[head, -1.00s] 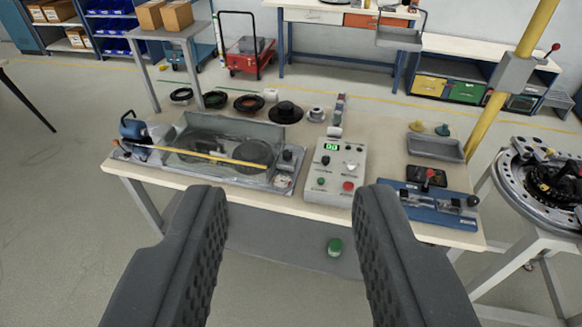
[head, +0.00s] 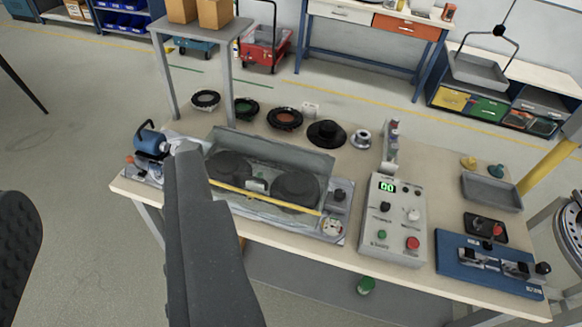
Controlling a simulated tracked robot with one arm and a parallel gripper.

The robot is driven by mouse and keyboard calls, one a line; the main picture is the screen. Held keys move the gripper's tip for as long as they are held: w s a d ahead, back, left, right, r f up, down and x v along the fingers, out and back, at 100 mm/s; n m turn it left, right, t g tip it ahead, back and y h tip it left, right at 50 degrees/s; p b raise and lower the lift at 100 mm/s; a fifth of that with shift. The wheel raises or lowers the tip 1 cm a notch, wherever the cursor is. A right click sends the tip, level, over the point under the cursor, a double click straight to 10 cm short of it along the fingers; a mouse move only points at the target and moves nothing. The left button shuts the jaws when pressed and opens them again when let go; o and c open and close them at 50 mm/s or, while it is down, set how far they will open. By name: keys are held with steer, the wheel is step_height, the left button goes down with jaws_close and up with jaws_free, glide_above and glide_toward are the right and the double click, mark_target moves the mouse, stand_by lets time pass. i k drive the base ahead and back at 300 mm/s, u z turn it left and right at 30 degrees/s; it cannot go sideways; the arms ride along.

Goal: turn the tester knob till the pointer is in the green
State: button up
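The tester is a grey unit on the bench with a clear-sided box (head: 270,150) holding two dark round parts and a yellow bar across its front. At its right end is a black knob (head: 340,195) above a small round dial (head: 332,228). The dial's pointer and any green zone are too small to read. My gripper (head: 100,180) is open and empty, its fingers wide apart at the left of the picture. The right finger covers part of the tester's left front. The knob is clear of both fingers, to their right.
Right of the tester stands a grey control box (head: 397,215) with a green display, a black knob and buttons. A blue fixture (head: 490,265) and a grey tray (head: 492,192) lie farther right. Black rings and discs line the bench's back. A raised shelf (head: 195,30) stands behind left.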

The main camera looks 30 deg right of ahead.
mark_target(340, 195)
steer(key=z, duration=0.15)
steer(key=i, duration=1.2)
steer(key=z, duration=0.55)
